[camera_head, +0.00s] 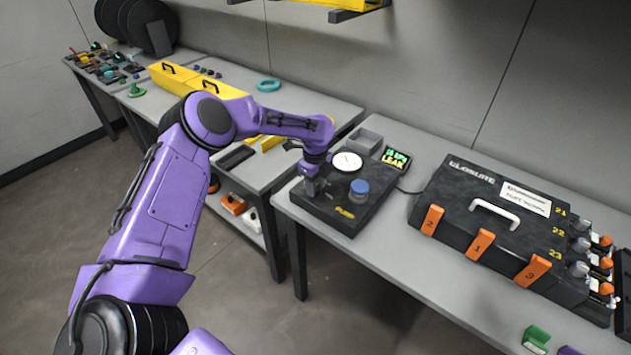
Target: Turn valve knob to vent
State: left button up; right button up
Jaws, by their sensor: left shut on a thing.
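A black test unit (345,222) sits on the near grey bench, with a white round gauge (347,161) and a blue-topped knob (359,189) on its top. A small screen (396,158) with green and yellow text, partly readable as "LEAK", stands at its back right. My left gripper (312,188) points down onto the left part of the unit, left of the gauge and the blue knob. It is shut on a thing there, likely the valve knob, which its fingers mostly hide. My right gripper is not in view.
A black closure case (480,215) with a white handle and orange latches fills the bench to the right. A grey open tray (362,141) stands behind the unit.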

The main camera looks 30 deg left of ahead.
pick_arm(q)
jog(key=n+p, duration=0.1)
jog(key=n, duration=0.3)
jog(key=shift+s+p, duration=0.1)
jog(key=shift+p, duration=0.3)
jog(key=shift+f+n+p, duration=0.15)
jog(key=shift+n+p, duration=0.3)
jog(key=shift+n, duration=2.05)
jog(key=o, duration=1)
jog(key=shift+o, duration=0.2)
